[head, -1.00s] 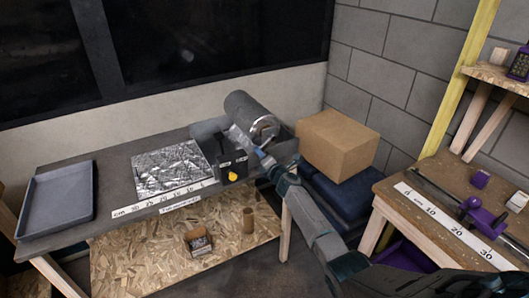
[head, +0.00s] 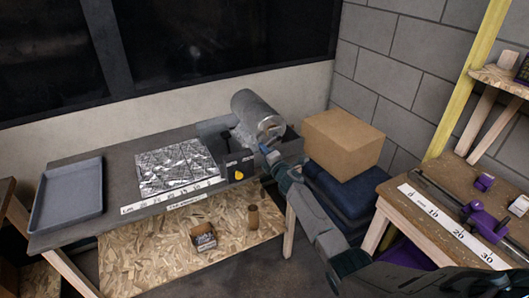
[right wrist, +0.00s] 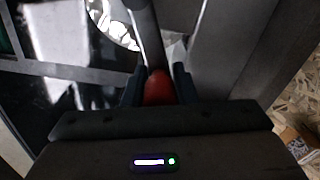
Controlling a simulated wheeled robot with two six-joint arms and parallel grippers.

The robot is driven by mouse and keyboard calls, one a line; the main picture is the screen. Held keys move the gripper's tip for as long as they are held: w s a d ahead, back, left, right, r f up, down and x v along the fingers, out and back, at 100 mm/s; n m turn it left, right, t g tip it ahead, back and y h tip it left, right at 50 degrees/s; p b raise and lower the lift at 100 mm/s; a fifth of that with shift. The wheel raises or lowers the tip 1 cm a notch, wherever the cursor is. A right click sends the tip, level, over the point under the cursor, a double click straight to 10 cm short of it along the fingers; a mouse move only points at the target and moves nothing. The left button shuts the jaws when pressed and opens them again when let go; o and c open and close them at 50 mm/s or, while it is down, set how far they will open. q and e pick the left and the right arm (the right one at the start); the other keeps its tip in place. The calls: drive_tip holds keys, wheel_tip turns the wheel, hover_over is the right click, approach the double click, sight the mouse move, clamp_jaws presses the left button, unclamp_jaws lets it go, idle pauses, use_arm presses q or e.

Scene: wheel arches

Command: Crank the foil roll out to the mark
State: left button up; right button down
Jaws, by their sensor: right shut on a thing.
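The foil roll (head: 258,115) is a grey cylinder mounted at the right end of the dark bench. A crinkled silver foil sheet (head: 175,167) lies flat on the bench to its left, above a white centimetre scale (head: 172,197). My right gripper (head: 267,150) is at the roll's near right end. In the right wrist view its fingers (right wrist: 158,88) are shut on a red crank handle (right wrist: 158,90). The rest of the crank is mostly hidden by the gripper in the head view. I cannot read which mark the foil edge meets. My left gripper is not in view.
A black box with a yellow knob (head: 239,173) stands before the roll. A grey tray (head: 67,196) lies at the bench's left end. A cardboard box (head: 342,140) is close right of my gripper. A wooden bench (head: 425,178) with purple tools stands further right.

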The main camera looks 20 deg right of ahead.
drive_tip(key=c, duration=1.2)
unclamp_jaws()
drive_tip(key=shift+o, duration=0.2)
drive_tip(key=shift+s, duration=0.45)
drive_tip(key=s+p, duration=0.2)
drive_tip(key=s, duration=0.7)
drive_tip(key=shift+s+d+p, duration=0.25)
drive_tip(key=shift+s+p, duration=0.15)
